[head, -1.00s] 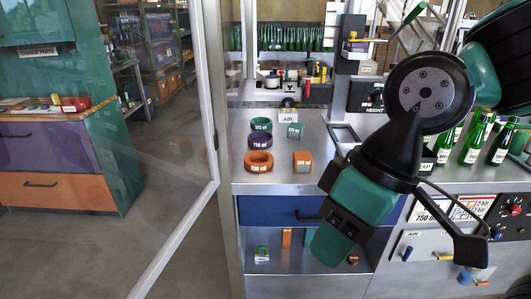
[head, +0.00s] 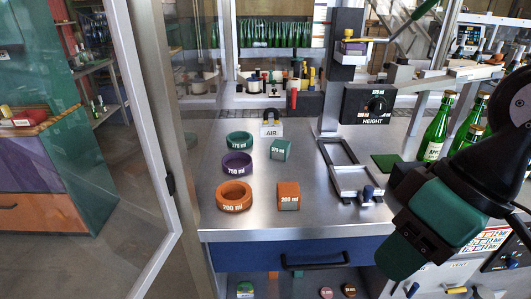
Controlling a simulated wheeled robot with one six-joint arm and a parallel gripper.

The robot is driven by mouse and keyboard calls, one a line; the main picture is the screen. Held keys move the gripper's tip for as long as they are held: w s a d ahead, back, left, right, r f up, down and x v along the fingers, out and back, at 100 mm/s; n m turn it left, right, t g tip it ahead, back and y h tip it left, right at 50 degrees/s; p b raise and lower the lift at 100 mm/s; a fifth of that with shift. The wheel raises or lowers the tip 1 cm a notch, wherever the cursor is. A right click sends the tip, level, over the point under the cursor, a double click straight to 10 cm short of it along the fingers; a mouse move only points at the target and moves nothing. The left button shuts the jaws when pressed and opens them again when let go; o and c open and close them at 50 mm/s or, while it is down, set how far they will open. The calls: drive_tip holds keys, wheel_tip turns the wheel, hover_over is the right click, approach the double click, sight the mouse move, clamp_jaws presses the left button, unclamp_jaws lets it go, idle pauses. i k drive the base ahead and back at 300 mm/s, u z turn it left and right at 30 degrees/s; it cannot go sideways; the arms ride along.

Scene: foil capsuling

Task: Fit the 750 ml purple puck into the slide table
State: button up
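The purple 750 ml puck (head: 237,162) is a ring lying flat on the steel worktop, between a green 375 ml ring and an orange 200 ml ring. What looks like the slide table is a pale metal frame (head: 338,153) with rectangular openings, right of the pucks and below the HEIGHT knob. A blue knob (head: 368,193) stands at its front right. No purple ring shows in it. My green and black arm reaches in from the right, its lower green part in front of the bench's right side. The fingers of my gripper cannot be made out.
The green 375 ml ring (head: 239,140), orange 200 ml ring (head: 234,196), green block (head: 281,150) and orange block (head: 288,196) share the worktop. Green bottles (head: 437,130) stand right. A glass door frame (head: 150,140) borders the left.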

sight(360, 181)
drive_tip(key=u, duration=0.2)
drive_tip(key=i, duration=0.9)
drive_tip(key=u, duration=0.5)
